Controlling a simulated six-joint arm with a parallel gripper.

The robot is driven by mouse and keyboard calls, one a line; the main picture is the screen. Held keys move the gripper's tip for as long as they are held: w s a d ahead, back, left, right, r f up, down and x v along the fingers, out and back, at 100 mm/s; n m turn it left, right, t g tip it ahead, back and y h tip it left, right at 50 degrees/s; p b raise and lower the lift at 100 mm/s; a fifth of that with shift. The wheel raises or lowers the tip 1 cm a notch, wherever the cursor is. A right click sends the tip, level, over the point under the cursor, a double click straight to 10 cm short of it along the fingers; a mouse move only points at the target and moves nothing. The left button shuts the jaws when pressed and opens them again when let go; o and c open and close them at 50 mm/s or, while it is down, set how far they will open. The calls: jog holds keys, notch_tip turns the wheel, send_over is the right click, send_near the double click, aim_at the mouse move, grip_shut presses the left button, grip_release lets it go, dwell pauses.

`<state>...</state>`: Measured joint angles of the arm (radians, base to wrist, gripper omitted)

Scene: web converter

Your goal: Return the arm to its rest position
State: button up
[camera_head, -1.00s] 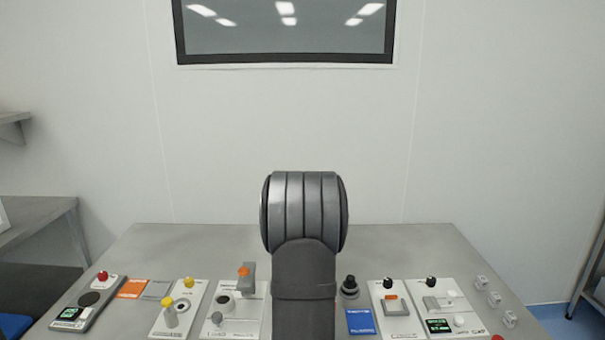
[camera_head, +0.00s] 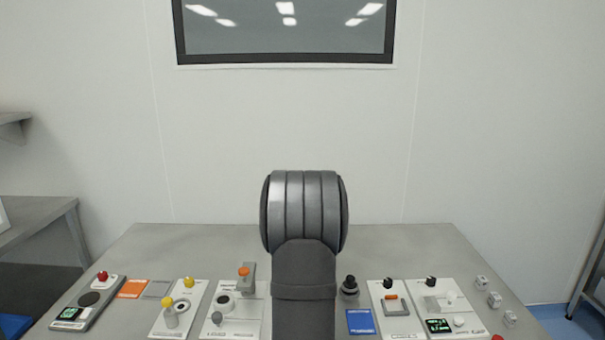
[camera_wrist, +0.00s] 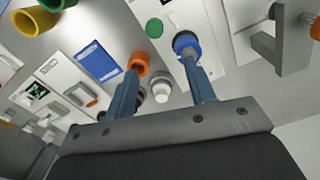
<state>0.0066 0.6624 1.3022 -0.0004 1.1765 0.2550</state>
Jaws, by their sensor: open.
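My arm (camera_head: 304,285) stands upright in the middle of the head view, its rounded grey joint in front of the pale wall. My gripper is hidden in the head view. In the wrist view my gripper (camera_wrist: 161,65) is open, with its two blue-grey fingers apart. I see nothing held between them. An orange ring and a blue round part line up with the fingertips; I cannot tell whether they touch. A white knob (camera_wrist: 161,91) shows between the fingers, beyond them.
The grey table (camera_head: 400,250) carries several control panels along its near side. A blue card (camera_head: 361,321) and a black knob (camera_head: 349,285) are right of my arm. An orange card (camera_head: 132,289) lies at the left. The table's back part is clear. A side bench (camera_head: 35,215) stands left.

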notch_tip(320, 180, up, 7)
notch_tip(320, 180, down, 10)
jog(key=a+n, duration=0.1)
jog(key=n, duration=0.2)
jog(key=shift+w+a, duration=0.2)
jog(key=shift+a, duration=0.1)
jog(key=shift+o, duration=0.2)
jog(key=shift+f, duration=0.1)
jog(key=o, duration=0.4)
jog(key=shift+r, duration=0.3)
jog(key=shift+c, duration=0.2)
jog(key=o, duration=0.7)
notch_tip(320, 180, up, 8)
jog(key=s, duration=0.2)
jog(key=shift+a, duration=0.15)
notch_tip(320, 180, down, 10)
jog(key=shift+r, duration=0.25)
notch_tip(320, 180, up, 10)
